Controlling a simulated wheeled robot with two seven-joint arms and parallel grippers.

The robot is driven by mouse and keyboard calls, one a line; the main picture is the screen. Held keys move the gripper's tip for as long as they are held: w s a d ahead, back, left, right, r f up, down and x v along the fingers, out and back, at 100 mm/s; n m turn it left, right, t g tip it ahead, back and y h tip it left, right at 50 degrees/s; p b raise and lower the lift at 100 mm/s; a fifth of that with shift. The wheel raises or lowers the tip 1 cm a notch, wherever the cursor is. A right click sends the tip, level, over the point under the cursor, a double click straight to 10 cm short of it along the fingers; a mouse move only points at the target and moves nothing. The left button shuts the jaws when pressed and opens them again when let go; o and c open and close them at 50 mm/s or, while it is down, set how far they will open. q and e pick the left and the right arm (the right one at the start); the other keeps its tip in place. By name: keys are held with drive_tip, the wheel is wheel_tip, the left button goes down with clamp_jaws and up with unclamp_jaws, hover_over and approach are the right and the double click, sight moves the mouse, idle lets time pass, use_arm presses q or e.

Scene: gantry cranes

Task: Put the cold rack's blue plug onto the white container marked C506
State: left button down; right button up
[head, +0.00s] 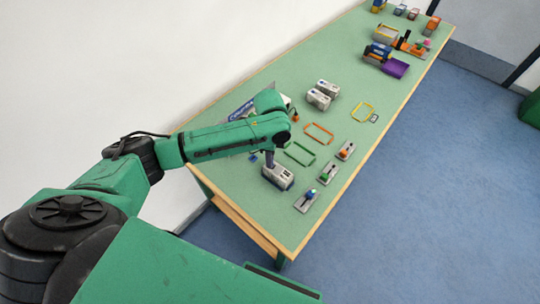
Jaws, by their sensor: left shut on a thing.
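My left gripper (269,155) points down, close above a white container (277,178) near the table's near left edge. It is shut on a narrow dark-blue thing, which looks like a blue plug, at the container's top. The fingertips are small and partly hidden by my wrist, so I cannot tell whether the plug touches the container. Three small grey racks stand to the right. Container markings are too small to read. My right gripper is not in view.
Two more white containers (319,99) stand farther back on the green table (240,188). Green (300,153), orange (319,133) and yellow (362,112) outlines lie between. My left arm hides part of a sign.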

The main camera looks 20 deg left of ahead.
use_arm(q)
drive_tip(key=shift+f+p, duration=0.15)
drive_tip(key=shift+p, duration=0.15)
idle(1.1)
drive_tip(key=shift+c, duration=1.1)
unclamp_jaws()
wheel_tip(320, 180, up, 7)
drive_tip(key=p, duration=0.8)
drive_tip(key=shift+p, duration=0.35)
